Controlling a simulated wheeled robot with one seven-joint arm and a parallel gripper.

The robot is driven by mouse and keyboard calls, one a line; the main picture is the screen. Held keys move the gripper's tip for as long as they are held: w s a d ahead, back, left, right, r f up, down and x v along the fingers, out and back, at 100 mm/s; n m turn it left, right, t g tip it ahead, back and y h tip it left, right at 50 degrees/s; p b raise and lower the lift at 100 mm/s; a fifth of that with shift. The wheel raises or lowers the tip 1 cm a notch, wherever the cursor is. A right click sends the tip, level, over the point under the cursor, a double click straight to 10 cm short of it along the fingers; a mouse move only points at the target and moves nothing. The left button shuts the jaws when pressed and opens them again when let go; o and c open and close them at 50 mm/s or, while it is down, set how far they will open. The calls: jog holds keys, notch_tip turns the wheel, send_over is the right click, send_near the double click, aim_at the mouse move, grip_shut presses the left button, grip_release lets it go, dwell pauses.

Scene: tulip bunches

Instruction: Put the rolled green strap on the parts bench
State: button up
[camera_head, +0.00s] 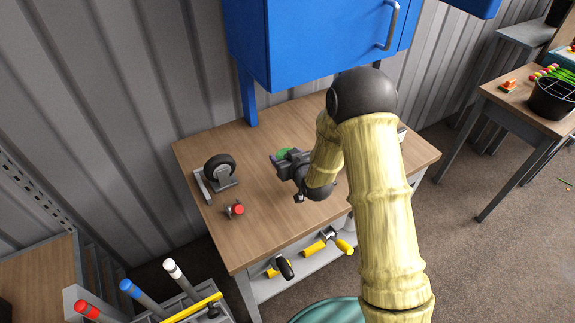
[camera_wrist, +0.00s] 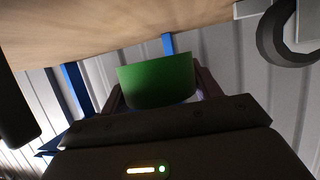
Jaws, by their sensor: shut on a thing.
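The rolled green strap (camera_wrist: 158,82) is between the two fingers of my gripper (camera_wrist: 160,92) in the wrist view. In the head view only a small green part of the strap (camera_head: 283,153) shows past my gripper (camera_head: 280,160). My gripper is shut on the strap over the wooden top of the bench (camera_head: 250,247), near its middle. I cannot tell whether the strap touches the top. My arm covers the right part of the bench.
A caster wheel (camera_head: 219,168) on a bracket and a small red-ended part (camera_head: 235,209) stand left on the bench. A blue cabinet (camera_head: 310,45) overhangs the back. Yellow-handled tools (camera_head: 320,245) lie on the lower shelf. The top between wheel and gripper is clear.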

notch_tip(320, 180, down, 4)
jog(key=shift+w+f, duration=0.1)
dwell(0.4)
jog(key=shift+f+b, duration=0.3)
jog(key=shift+f, duration=0.05)
jog(key=shift+s+f+b, duration=0.2)
jog(key=shift+f+b, duration=0.05)
jog(key=shift+b, duration=0.05)
